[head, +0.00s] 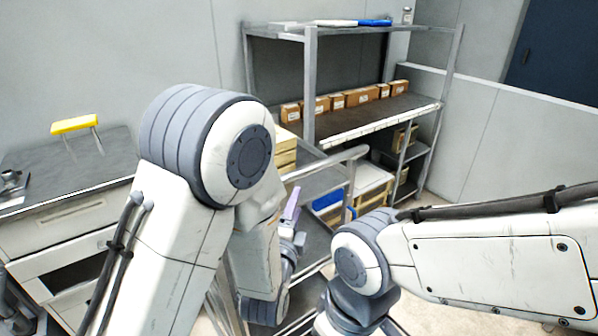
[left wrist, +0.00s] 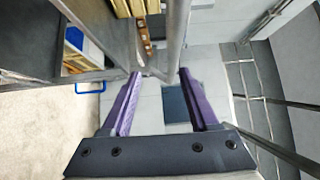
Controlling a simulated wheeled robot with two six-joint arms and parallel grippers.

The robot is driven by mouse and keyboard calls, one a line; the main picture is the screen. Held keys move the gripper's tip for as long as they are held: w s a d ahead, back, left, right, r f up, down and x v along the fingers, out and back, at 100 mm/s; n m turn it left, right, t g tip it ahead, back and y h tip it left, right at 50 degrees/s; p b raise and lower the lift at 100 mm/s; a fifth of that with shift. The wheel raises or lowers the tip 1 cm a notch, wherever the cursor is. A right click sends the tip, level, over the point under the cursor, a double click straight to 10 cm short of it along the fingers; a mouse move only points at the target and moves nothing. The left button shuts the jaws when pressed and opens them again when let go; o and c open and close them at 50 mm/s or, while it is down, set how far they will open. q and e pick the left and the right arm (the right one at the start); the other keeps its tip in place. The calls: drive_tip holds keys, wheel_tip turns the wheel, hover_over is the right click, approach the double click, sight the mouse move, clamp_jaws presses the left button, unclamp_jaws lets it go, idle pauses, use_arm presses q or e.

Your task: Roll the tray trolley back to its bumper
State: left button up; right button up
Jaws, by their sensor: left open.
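The tray trolley has a grey tubular rail (head: 326,163) with a bent corner, in the middle of the head view. The rail also shows in the left wrist view (left wrist: 178,38), running down from the top edge to a corner. My left gripper (head: 291,208) has purple fingers and is partly hidden behind my own arm. In the left wrist view my left gripper (left wrist: 160,76) is open and empty, with the rail's corner seen between its fingertips. I cannot tell how far the rail is from them. My right gripper is out of view. I cannot make out the bumper.
A metal shelf rack (head: 310,90) with several cardboard boxes (head: 360,96) stands behind the trolley. A drawer counter (head: 70,215) with a yellow-topped item (head: 75,124) is at left. Bare floor (head: 445,190) shows right of the rack, before a grey wall.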

sight(297, 178)
use_arm(q)
drive_tip(key=shift+m+t, duration=0.5)
drive_tip(key=shift+t, duration=0.3)
drive_tip(key=x, duration=0.3)
drive_tip(key=r+p+x, duration=0.1)
drive_tip(key=x, duration=0.2)
drive_tip(key=a+x, duration=0.1)
drive_tip(key=x, duration=0.2)
drive_tip(key=shift+s+r, duration=0.1)
drive_tip(key=shift+r, duration=0.1)
drive_tip(key=shift+p+x, duration=0.35)
drive_tip(key=shift+x, duration=0.4)
drive_tip(key=shift+f, duration=0.15)
clamp_jaws()
